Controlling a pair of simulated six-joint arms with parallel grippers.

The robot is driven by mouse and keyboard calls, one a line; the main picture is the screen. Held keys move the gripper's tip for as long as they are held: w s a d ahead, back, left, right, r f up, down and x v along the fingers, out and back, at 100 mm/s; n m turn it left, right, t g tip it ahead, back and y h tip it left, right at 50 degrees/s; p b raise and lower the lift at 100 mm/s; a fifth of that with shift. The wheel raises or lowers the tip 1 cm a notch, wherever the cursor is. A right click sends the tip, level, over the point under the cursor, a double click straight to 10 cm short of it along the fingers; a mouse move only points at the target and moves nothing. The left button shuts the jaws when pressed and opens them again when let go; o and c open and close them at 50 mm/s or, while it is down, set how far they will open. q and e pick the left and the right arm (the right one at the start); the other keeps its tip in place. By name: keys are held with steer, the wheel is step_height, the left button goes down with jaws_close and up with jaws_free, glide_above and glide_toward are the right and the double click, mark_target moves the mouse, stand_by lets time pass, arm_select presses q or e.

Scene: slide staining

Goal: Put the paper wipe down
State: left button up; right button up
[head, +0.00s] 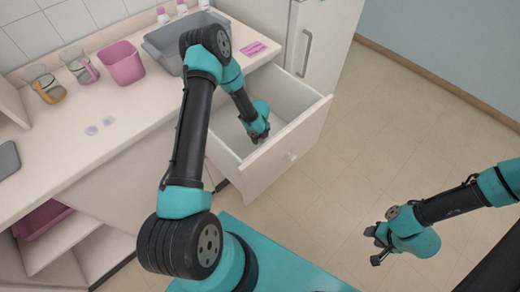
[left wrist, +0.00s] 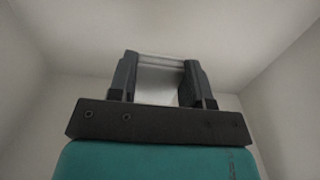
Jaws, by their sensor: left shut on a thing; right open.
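My left gripper (head: 259,136) reaches down into the open white drawer (head: 303,128). In the left wrist view its fingers (left wrist: 160,78) are shut on a pale, flat thing (left wrist: 158,88), which looks like the paper wipe. The wipe is hidden by the gripper in the head view. Pale drawer walls surround the fingers in the left wrist view; whether the wipe touches the drawer floor I cannot tell. My right gripper (head: 375,244) is open and empty, over the floor at the lower right.
The counter holds a grey basin (head: 160,54), a pink bin (head: 122,64), a beaker with an orange band (head: 45,85), another with a pink band (head: 79,66), and a pink packet (head: 253,48). Two small pale pieces lie in front. The drawer front stands out over clear floor.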

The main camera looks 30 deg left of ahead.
arm_select(q)
steer(key=shift+f, duration=2.25)
steer(key=shift+f, duration=1.85)
steer(key=shift+f, duration=0.1)
steer(key=o, duration=1)
steer(key=shift+c, duration=0.2)
step_height(320, 180, up, 12)
steer(key=shift+r, duration=0.1)
